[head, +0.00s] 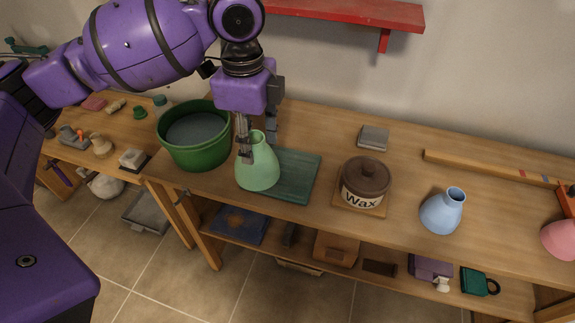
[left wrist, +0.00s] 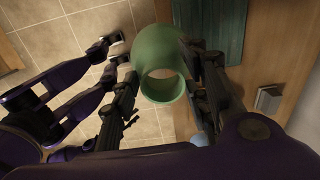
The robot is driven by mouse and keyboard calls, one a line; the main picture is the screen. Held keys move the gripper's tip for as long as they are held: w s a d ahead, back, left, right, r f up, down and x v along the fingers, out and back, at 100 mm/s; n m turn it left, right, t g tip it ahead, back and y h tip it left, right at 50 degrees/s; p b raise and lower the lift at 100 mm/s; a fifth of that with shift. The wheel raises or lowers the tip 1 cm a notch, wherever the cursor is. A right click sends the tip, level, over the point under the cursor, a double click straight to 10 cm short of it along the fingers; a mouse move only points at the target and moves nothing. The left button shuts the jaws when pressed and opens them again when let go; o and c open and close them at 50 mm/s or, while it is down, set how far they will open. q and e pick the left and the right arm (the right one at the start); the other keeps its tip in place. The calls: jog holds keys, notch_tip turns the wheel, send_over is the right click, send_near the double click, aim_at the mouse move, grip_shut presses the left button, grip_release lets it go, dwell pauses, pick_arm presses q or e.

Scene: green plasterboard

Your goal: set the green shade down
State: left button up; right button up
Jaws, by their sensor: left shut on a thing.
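The green shade (head: 258,170) is a pale green, flask-like piece with a narrow neck and a wide round body. My left gripper (head: 248,148) comes down from above and is shut on its neck. The shade is close to upright, in front of the left part of a dark teal board (head: 298,176) on the bench. I cannot tell whether its base touches anything. In the left wrist view the shade's open neck (left wrist: 163,84) shows between the fingers, with floor tiles beyond it and the teal board (left wrist: 215,30) beside it.
A green tub (head: 190,150) stands close left of the shade. Right of the board are a brown wax pot (head: 364,183), a blue shade (head: 442,211) and a pink shade (head: 561,240). A small grey block (head: 373,137) lies behind. A red shelf (head: 345,10) hangs above.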

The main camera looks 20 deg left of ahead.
pick_arm(q)
jog(key=shift+w+d+f+m, duration=0.1)
jog(key=shift+w+m, duration=0.1)
jog(key=shift+m, duration=0.1)
jog(key=w+d+f+b, duration=0.1)
jog(key=w+d+f, duration=0.1)
jog(key=w+f, duration=0.4)
jog(key=w+d+f, duration=0.2)
jog(key=w+f, duration=0.4)
jog(key=shift+w+d+f+b, duration=0.3)
jog(key=shift+d+f+b, duration=0.05)
jog(key=shift+b, duration=0.05)
pick_arm(e)
jog(key=shift+s+d+f, duration=0.2)
jog(key=shift+f, duration=0.25)
jog(key=shift+s+d+f, duration=0.15)
jog(key=shift+f, duration=0.25)
pick_arm(q)
jog(key=o, duration=1.4)
jog(key=shift+f, duration=0.15)
